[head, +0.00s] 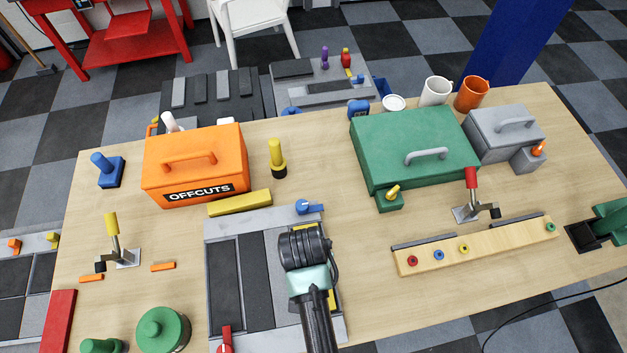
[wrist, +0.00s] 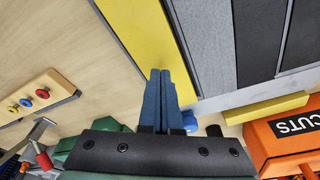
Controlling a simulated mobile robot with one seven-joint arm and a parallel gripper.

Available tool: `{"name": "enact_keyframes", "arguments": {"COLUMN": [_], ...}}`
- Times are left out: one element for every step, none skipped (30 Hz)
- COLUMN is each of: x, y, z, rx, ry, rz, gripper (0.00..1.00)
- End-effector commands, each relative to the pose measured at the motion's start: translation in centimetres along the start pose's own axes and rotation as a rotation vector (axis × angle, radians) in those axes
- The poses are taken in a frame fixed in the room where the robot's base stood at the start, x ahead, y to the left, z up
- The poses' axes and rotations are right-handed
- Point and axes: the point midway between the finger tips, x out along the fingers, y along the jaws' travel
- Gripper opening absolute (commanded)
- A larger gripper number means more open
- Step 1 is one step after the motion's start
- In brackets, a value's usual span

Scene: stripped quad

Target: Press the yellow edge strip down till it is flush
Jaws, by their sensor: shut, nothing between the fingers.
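The yellow edge strip (wrist: 140,30) runs along the edge of the grey slatted panel (head: 217,285), beside a grey slat (wrist: 205,40). In the head view my arm covers most of the strip, and only slivers of yellow (head: 333,299) show. My gripper (wrist: 160,72) is shut and empty. In the wrist view its blue fingertips overlap the strip near one end. I cannot tell whether they touch it or hover above. I cannot tell how far the strip stands proud. In the head view the fingertips are hidden behind my wrist.
A separate yellow bar (head: 240,203) lies by the orange OFFCUTS box (head: 195,175). A blue knob (head: 304,207) sits at the panel's far corner. A green case (head: 412,150) and a wooden rail with coloured buttons (head: 480,248) stand to the right. Bare tabletop lies between panel and rail.

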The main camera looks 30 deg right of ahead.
Motion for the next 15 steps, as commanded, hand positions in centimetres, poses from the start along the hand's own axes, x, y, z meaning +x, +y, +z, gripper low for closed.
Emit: {"name": "enact_keyframes", "arguments": {"x": [0.2, 0.3, 0.4, 0.5, 0.6, 0.7, 0.7, 0.8, 0.9, 1.0, 1.1, 1.1, 1.2, 1.3, 1.4], "y": [0.0, 0.0, 0.0, 0.0, 0.0, 0.0, 0.0, 0.0, 0.0, 0.0, 0.0, 0.0, 0.0, 0.0, 0.0], "z": [0.1, 0.1, 0.1, 0.1, 0.1, 0.1, 0.1, 0.2, 0.2, 0.2, 0.2, 0.2, 0.2, 0.3, 0.3], "rx": [0.0, 0.0, 0.0, 0.0, 0.0, 0.0, 0.0, 0.0, 0.0, 0.0, 0.0, 0.0, 0.0, 0.0, 0.0], "ry": [0.0, 0.0, 0.0, 0.0, 0.0, 0.0, 0.0, 0.0, 0.0, 0.0, 0.0, 0.0, 0.0, 0.0, 0.0], "rz": [0.0, 0.0, 0.0, 0.0, 0.0, 0.0, 0.0, 0.0, 0.0, 0.0, 0.0, 0.0, 0.0, 0.0, 0.0], "gripper": [0.0, 0.0, 0.0, 0.0, 0.0, 0.0, 0.0, 0.0, 0.0, 0.0, 0.0, 0.0, 0.0, 0.0, 0.0]}}
